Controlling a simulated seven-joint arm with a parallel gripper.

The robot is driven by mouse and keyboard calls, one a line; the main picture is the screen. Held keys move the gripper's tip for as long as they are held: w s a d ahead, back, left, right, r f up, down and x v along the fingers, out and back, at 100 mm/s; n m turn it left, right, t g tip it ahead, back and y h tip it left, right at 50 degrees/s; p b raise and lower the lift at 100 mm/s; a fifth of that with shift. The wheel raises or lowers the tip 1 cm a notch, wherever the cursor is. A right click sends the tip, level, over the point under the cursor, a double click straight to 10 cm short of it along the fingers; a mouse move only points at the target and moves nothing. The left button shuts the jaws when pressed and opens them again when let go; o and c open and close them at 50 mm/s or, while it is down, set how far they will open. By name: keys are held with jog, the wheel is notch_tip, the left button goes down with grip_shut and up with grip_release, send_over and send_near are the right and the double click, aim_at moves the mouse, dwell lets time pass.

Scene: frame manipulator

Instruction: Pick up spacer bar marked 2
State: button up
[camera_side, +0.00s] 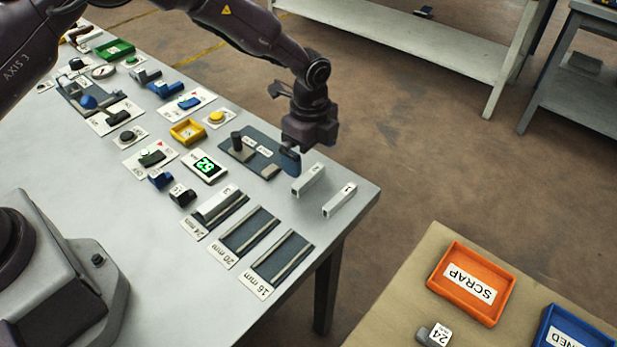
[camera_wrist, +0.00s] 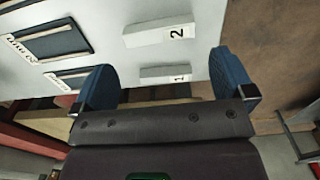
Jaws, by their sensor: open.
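The spacer bar marked 2 (camera_side: 338,202) is a white block lying on the grey table near its right edge. In the wrist view the bar marked 2 (camera_wrist: 158,36) lies beyond my fingers, its number at the right end.
Slots labelled 24 mm, 20 mm (camera_side: 236,243) and 16 mm (camera_side: 268,274) lie left of the bars; a bar marked 3 (camera_side: 216,203) sits at the 24 mm slot. A dark fixture (camera_side: 236,158) stands near my gripper. An orange SCRAP tray (camera_side: 447,288) is on a separate table.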

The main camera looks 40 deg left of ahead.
aim_at(309, 175)
jog(key=shift+a+f, duration=0.15)
jog(key=shift+f, duration=2.9)
jog(key=c, duration=0.6)
jog(key=shift+r, duration=0.15)
